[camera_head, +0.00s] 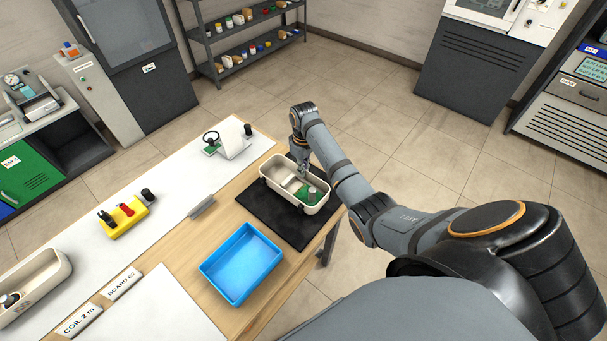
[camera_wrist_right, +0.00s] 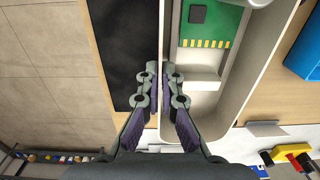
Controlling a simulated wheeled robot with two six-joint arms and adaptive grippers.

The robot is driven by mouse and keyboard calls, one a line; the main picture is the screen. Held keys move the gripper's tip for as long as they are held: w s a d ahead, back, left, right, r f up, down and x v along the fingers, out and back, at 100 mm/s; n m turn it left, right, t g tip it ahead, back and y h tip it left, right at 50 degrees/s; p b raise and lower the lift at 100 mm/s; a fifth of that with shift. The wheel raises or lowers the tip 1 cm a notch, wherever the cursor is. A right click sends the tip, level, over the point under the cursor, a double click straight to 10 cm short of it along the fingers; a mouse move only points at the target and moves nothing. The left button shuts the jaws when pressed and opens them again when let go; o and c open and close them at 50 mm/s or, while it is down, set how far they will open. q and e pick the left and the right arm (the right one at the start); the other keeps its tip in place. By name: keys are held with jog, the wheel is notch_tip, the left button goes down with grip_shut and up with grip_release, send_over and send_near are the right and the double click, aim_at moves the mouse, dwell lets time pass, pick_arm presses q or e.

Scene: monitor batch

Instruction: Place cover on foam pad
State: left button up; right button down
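The cover, as I take it, is the cream open shell (camera_head: 268,181) with a green board (camera_head: 306,196) inside. It is over the black foam pad (camera_head: 262,214) at the table's right end. I cannot tell whether it rests on the pad or hangs just above it. My right gripper (camera_head: 302,166) is at the shell's far rim. In the wrist view, my right gripper's fingertips (camera_wrist_right: 161,76) are close together with the shell's wall (camera_wrist_right: 164,35) between them. The foam pad (camera_wrist_right: 122,60) shows beside the wall there. My left gripper is out of view.
A blue bin (camera_head: 240,262) stands in front of the pad. Another cream shell (camera_head: 32,278) lies at the lower left. A yellow fixture (camera_head: 125,213) and a white panel (camera_head: 232,138) stand farther back. A small grey block (camera_head: 202,206) sits left of the pad.

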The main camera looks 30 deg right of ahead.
notch_tip(320, 180, down, 2)
jog(key=shift+f+p, duration=0.25)
jog(key=shift+p, duration=0.25)
jog(key=shift+d+f, duration=0.1)
jog(key=shift+f, duration=0.3)
jog(key=c, duration=2)
grip_release()
jog(key=shift+f, duration=0.15)
jog(key=o, duration=0.5)
jog(key=shift+r, duration=0.25)
notch_tip(320, 180, up, 12)
jog(key=shift+w+d+f+b, duration=0.1)
jog(key=shift+b, duration=0.95)
